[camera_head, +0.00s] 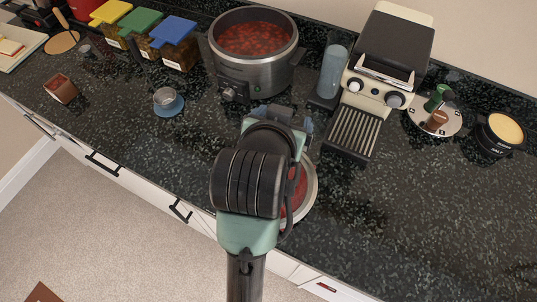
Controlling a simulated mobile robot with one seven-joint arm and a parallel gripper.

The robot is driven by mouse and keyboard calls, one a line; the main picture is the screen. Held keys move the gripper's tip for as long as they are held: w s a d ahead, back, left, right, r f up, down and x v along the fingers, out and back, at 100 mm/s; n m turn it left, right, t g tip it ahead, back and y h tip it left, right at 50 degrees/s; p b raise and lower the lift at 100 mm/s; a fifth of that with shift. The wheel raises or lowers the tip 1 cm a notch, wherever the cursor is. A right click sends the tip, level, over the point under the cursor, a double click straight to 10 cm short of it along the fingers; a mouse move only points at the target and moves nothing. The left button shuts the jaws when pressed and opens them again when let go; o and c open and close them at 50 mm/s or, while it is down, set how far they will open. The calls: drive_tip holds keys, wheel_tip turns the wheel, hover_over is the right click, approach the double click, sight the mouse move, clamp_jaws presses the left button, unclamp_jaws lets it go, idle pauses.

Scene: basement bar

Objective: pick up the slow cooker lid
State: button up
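The slow cooker (252,78) stands at the back of the counter, a round metal pot with a dark control on its front. Red beans or stew show inside its rim, and I cannot make out a lid on it. A round thing with a pale rim (312,192) and red inside lies on the counter, mostly hidden under my arm. I cannot tell whether it is the lid or a dish. My gripper (287,116) is over the counter in front of the cooker, partly hidden by my wrist. Its fingers are too hidden to judge, and no held thing shows.
A cream and black coffee machine (395,50) and a grey-blue cylinder (334,72) stand right of the cooker. Canisters with coloured lids (142,24) and a small cup on a blue saucer (168,102) are left. The front right counter (430,210) is clear.

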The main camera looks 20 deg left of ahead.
drive_tip(key=s+r+g+h+p, duration=0.1)
drive_tip(key=s+g+p, duration=0.4)
drive_tip(key=s+p, duration=0.55)
drive_tip(key=shift+g, duration=0.3)
drive_tip(key=p+x, duration=0.1)
drive_tip(key=x, duration=0.7)
drive_tip(key=shift+d+p+x, duration=0.15)
drive_tip(key=shift+p+x, duration=0.2)
drive_tip(key=shift+x, duration=0.95)
drive_tip(key=shift+d+p+x, duration=0.1)
drive_tip(key=shift+p+x, duration=0.25)
drive_tip(key=shift+x, duration=0.95)
clamp_jaws()
